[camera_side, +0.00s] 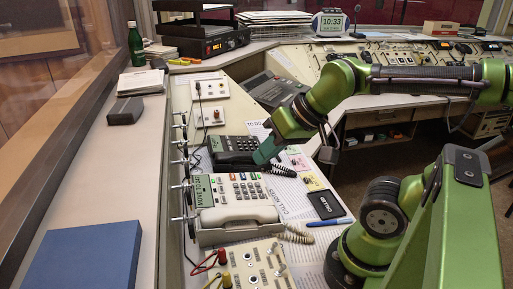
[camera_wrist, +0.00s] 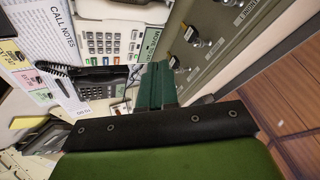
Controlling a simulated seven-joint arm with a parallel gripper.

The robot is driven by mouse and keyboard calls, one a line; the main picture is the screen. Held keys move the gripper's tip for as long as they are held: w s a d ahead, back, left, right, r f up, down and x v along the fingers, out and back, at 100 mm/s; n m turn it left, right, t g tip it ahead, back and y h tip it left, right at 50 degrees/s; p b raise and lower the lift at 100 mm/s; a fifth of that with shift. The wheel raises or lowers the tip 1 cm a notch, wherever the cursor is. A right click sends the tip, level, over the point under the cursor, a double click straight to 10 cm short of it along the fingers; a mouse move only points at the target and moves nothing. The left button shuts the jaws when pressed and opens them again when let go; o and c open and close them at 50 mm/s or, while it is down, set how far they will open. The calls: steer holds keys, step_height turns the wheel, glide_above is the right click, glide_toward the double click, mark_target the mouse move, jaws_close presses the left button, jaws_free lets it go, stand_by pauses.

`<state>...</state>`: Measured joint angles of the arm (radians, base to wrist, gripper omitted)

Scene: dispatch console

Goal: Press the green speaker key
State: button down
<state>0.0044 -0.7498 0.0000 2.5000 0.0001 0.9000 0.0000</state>
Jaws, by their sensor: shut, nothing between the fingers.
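The white desk phone (camera_side: 240,205) lies in the middle of the console, its handset across the near end. A row of small coloured keys (camera_side: 243,176) runs along its far edge; they look partly green, but I cannot tell which is the speaker key. The white phone also shows at the top of the wrist view (camera_wrist: 112,42). My gripper (camera_side: 264,155) is shut and empty, its teal fingers pointing down beside the right end of the dark phone (camera_side: 233,147), beyond the coloured keys. In the wrist view, the fingers (camera_wrist: 156,72) hide part of the surface.
The dark phone and its coiled cord lie close to my gripper. A call notes sheet (camera_side: 290,205), a black handheld device (camera_side: 326,205) and a blue pen (camera_side: 330,222) lie right of the white phone. A switch panel (camera_side: 255,265) is nearer. Levers line the left edge.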

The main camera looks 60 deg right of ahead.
steer(key=w+d+f+m+g, duration=0.2)
steer(key=d+f+m, duration=0.2)
steer(key=d+f, duration=0.15)
steer(key=m+t+y, duration=0.3)
steer(key=m+t, duration=0.1)
steer(key=m, duration=1)
glide_above(253, 176)
steer(key=s+d, duration=0.2)
step_height(253, 176, down, 5)
steer(key=shift+s+d, duration=0.1)
steer(key=shift+d, duration=0.1)
steer(key=shift+f, duration=0.1)
steer(key=shift+w+a+f, duration=0.15)
steer(key=shift+a+f, duration=0.05)
steer(key=shift+f, duration=1.2)
steer(key=shift+w+a+f, duration=0.15)
steer(key=shift+f, duration=1.25)
steer(key=shift+w+a+f, duration=0.15)
steer(key=shift+a+f, duration=0.05)
steer(key=shift+f, duration=1.2)
steer(key=shift+f, duration=0.1)
steer(key=shift+f, duration=0.3)
